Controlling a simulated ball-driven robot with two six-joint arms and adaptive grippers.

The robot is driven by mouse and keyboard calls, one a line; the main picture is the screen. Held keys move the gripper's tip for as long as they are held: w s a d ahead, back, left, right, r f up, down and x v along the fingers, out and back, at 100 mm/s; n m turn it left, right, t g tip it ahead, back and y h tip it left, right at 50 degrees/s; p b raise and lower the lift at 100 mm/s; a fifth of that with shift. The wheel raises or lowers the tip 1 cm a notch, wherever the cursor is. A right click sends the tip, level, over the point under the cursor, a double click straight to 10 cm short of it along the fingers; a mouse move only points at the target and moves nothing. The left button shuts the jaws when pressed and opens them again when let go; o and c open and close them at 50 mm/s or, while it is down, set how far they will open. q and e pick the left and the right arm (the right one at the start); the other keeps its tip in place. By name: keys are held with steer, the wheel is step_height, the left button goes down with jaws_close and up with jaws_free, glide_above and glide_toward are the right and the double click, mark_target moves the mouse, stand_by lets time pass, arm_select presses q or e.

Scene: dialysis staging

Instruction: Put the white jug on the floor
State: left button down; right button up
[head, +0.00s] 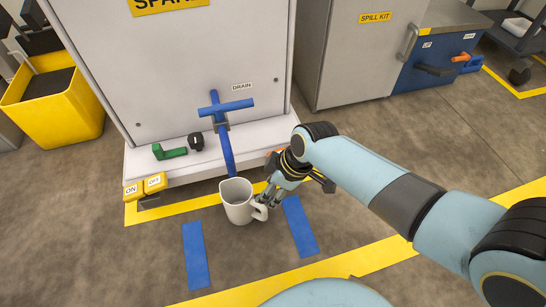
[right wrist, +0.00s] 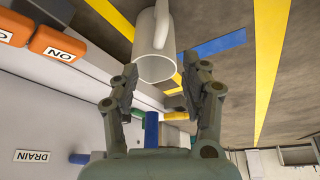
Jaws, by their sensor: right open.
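The white jug (head: 237,205) stands upright on the grey floor (head: 250,252), between two blue tape strips and under the end of the blue drain pipe. Its handle is on the right, facing my right gripper (head: 268,197). The fingers look apart from the jug, but the head view does not show the exact gap. My left gripper is not in view.
A white cabinet with a blue drain valve (head: 226,107) stands behind the jug. Blue strips (head: 195,255) and yellow lines mark the floor. Floor in front is clear.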

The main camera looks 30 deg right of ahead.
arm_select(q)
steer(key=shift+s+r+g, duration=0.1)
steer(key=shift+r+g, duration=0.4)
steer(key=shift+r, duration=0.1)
arm_select(e)
steer(key=shift+s+d+r, duration=0.2)
steer(key=shift+r, duration=0.4)
steer(key=shift+s, duration=0.1)
steer(key=s+d+r+m+t+h, duration=0.1)
steer(key=s+d+r+m, duration=0.1)
steer(key=s+r, duration=0.5)
steer(key=s+d+r+m+t+h, duration=0.1)
steer(key=s+d+r+m+t, duration=0.1)
steer(key=s+r+m, duration=0.3)
steer(key=s+d+r, duration=0.1)
steer(key=s+r, duration=0.2)
steer(key=r, duration=0.2)
steer(key=shift+s+m+h, duration=0.3)
arm_select(q)
steer(key=shift+p, duration=0.3)
